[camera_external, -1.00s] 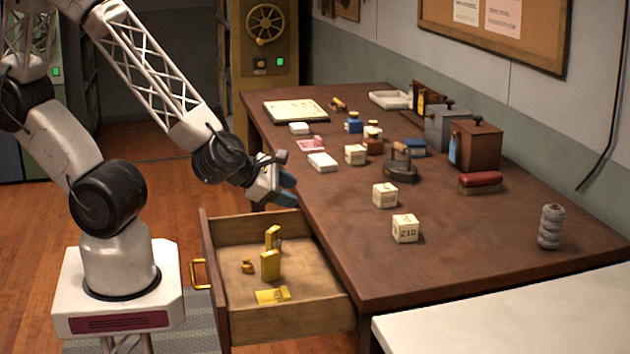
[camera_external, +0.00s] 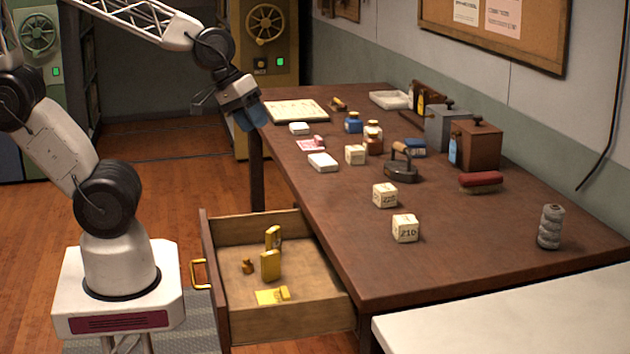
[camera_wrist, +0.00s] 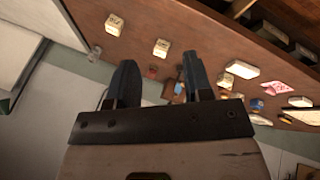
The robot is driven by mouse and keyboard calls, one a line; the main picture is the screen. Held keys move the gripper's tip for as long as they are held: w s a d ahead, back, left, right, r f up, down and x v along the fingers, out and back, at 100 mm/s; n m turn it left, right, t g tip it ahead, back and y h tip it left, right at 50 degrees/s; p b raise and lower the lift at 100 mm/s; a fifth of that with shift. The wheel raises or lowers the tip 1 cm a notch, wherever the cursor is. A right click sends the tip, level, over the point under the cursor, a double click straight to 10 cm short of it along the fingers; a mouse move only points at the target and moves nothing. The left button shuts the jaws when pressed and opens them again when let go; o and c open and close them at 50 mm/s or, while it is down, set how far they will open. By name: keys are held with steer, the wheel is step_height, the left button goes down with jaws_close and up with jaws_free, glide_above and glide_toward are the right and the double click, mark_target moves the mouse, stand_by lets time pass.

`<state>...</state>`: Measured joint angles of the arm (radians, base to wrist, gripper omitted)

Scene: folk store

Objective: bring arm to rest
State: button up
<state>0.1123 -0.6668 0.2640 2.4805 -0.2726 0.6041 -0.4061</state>
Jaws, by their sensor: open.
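My gripper (camera_external: 250,116) is raised in the air at the near left edge of the table, near its far end, in the external view. In the wrist view its two blue-grey fingers (camera_wrist: 159,83) are spread apart with nothing between them. The open drawer (camera_external: 285,328) stands below and nearer the camera, apart from the gripper. Several yellow things lie in it, including a standing yellow block (camera_external: 270,265) and a flat yellow piece (camera_external: 268,296).
The brown table (camera_external: 455,245) holds numbered cubes (camera_external: 405,228), a dark iron (camera_external: 401,170), a red brush (camera_external: 481,182), a grey spool (camera_external: 550,227), a brown box (camera_external: 476,147) and small jars. A white surface (camera_external: 520,315) lies at the front right.

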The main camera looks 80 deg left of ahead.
steer(key=s+a+r+m+g+y, duration=0.2)
steer(key=s+a+r+m, duration=0.1)
steer(key=s+a+m, duration=0.2)
steer(key=shift+s+a+r+m+g, duration=0.15)
steer(key=shift+a+r+m+g, duration=0.2)
steer(key=shift+a, duration=0.25)
steer(key=shift+f, duration=0.1)
stand_by(0.7)
